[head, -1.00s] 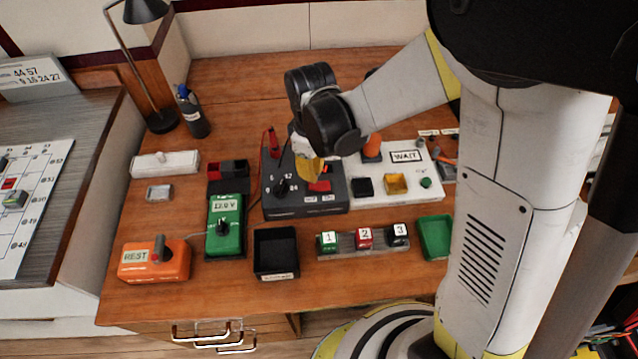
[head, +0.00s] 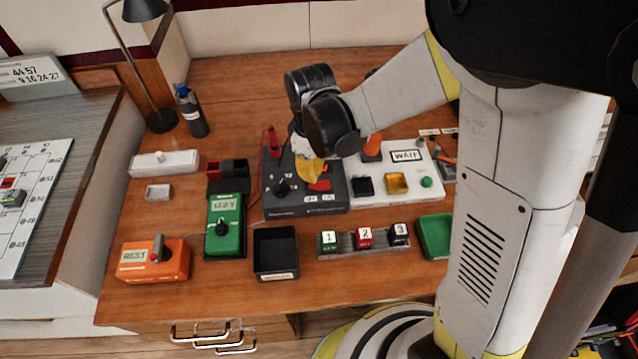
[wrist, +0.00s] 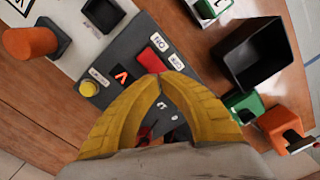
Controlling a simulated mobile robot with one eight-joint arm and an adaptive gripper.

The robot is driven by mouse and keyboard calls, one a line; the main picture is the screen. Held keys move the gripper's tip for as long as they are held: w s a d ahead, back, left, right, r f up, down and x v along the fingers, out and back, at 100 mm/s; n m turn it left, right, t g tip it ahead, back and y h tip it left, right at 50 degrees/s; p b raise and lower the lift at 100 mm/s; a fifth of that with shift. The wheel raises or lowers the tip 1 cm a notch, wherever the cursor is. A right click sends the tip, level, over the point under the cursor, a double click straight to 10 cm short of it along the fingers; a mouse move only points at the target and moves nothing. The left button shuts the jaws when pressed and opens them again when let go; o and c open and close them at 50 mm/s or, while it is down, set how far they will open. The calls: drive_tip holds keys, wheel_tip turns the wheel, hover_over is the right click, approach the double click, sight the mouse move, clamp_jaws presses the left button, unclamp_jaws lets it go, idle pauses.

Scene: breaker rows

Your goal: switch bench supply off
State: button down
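The dark grey unit, which looks like the bench supply (head: 296,206), sits mid-bench. It has a black knob (head: 281,187) and a red rocker (head: 320,186) near its front edge. In the wrist view the red rocker (wrist: 153,58) has two small white labels beside it, which look like OFF and ON. My gripper (head: 316,180) points down over the unit. In the wrist view its yellow fingertips (wrist: 161,78) meet with nothing between them, right beside the rocker's near end. I cannot tell whether they touch it. The fingers hide part of the panel.
A white panel with a WAIT sign (head: 406,156) and orange knob adjoins on the right. A green meter (head: 224,222) stands left. A black bin (head: 275,252) and numbered blocks (head: 364,238) are in front. A yellow lamp (wrist: 87,88) is on the unit.

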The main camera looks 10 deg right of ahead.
drive_tip(key=shift+f+b, duration=1.45)
drive_tip(key=shift+f, duration=0.25)
idle(0.6)
drive_tip(key=shift+r+p, duration=2.6)
drive_tip(key=shift+r, duration=0.95)
drive_tip(key=shift+d+r, duration=0.15)
drive_tip(key=shift+r, duration=0.1)
drive_tip(key=s+d+r+m+t, duration=0.7)
drive_tip(key=s+d+r+m, duration=0.3)
drive_tip(key=d+r, duration=0.3)
drive_tip(key=shift+s+r+m, duration=0.4)
drive_tip(key=shift+r+m, duration=0.4)
drive_tip(key=shift+r, duration=0.3)
